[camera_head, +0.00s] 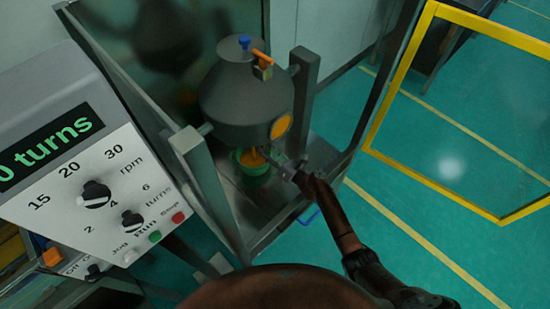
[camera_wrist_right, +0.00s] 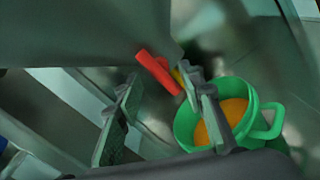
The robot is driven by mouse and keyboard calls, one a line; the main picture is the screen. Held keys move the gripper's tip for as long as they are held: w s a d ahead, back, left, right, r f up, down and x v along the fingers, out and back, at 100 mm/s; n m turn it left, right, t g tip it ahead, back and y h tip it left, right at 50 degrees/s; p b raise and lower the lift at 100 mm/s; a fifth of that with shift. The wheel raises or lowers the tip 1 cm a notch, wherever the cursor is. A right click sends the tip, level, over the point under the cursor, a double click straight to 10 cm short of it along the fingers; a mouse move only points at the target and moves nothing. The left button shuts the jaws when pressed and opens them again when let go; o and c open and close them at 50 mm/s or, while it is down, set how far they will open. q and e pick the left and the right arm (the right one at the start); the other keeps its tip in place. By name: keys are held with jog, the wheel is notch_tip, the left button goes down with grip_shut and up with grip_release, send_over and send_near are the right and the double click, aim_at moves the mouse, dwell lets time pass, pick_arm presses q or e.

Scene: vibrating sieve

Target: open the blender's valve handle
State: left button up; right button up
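The blender (camera_head: 246,100) is a grey rounded drum in a metal frame, with an orange disc on its lower side. In the right wrist view, a red valve handle (camera_wrist_right: 158,72) sticks out under the drum, slanting down to the right. My right gripper (camera_head: 282,166) is under the drum's lower right side. In the wrist view its fingers (camera_wrist_right: 160,103) are apart, and the handle's lower end is near the right finger; I cannot tell whether they touch. A green cup (camera_head: 254,165) with orange contents stands below the outlet; it also shows in the wrist view (camera_wrist_right: 185,128). My left gripper is out of view.
Frame posts (camera_head: 205,180) stand left and right of the drum. A control panel (camera_head: 100,190) with knobs and a display reading "0 turns" is at the left. A yellow-edged open door panel (camera_head: 440,190) is at the right. Green floor lies beyond.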

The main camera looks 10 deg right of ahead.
jog(key=v, duration=1)
jog(key=shift+s, duration=0.3)
jog(key=shift+d+f, duration=0.1)
jog(key=shift+d, duration=0.05)
